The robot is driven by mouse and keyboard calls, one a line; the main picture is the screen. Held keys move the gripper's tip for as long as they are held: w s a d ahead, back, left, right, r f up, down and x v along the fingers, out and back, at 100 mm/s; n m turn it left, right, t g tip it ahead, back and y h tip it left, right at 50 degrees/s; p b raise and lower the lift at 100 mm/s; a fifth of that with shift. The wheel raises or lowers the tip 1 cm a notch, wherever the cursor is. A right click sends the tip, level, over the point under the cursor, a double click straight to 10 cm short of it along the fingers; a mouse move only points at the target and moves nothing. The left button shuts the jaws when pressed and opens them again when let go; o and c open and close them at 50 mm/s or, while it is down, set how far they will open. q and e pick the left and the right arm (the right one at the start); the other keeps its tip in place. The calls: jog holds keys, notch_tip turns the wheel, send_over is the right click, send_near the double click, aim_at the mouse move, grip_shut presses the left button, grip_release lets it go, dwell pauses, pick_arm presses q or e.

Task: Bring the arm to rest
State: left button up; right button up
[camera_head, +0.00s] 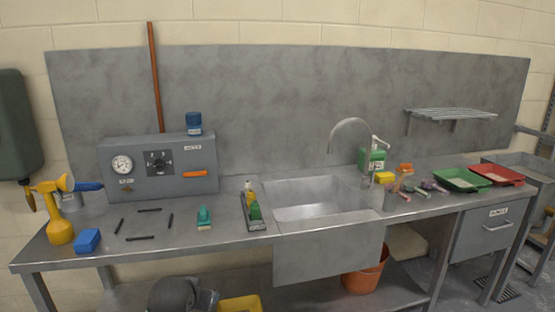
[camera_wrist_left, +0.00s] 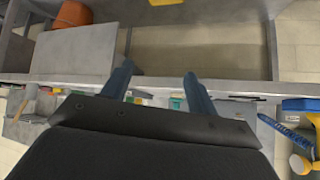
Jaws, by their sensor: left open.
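My left gripper shows in the left wrist view (camera_wrist_left: 160,76). Its two blue-grey fingers are apart, with nothing between them. It is in front of the steel bench, whose front edge crosses behind the fingers in that view. A dark rounded part at the bottom of the head view looks like my left arm, low before the bench; the fingertips cannot be made out there. My right gripper is in neither view.
Below are an orange bucket (camera_head: 364,275) and yellow container (camera_head: 240,304). Red (camera_head: 497,175) and green trays (camera_head: 462,180) sit right.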

pick_arm(q)
jog(key=s+d+f+g, duration=0.2)
jog(key=s+f, duration=0.5)
jog(key=s, duration=0.4)
jog(key=s+d+f+g+p, duration=0.1)
jog(key=s+d+f+g, duration=0.1)
jog(key=s+f, duration=0.5)
jog(key=s+d+f+g+h+p, duration=0.1)
jog(key=s+f, duration=0.6)
jog(key=s, duration=1)
jog(key=shift+d+g, duration=0.65)
jog(key=shift+g, duration=0.25)
jog(key=shift+s+f, duration=0.1)
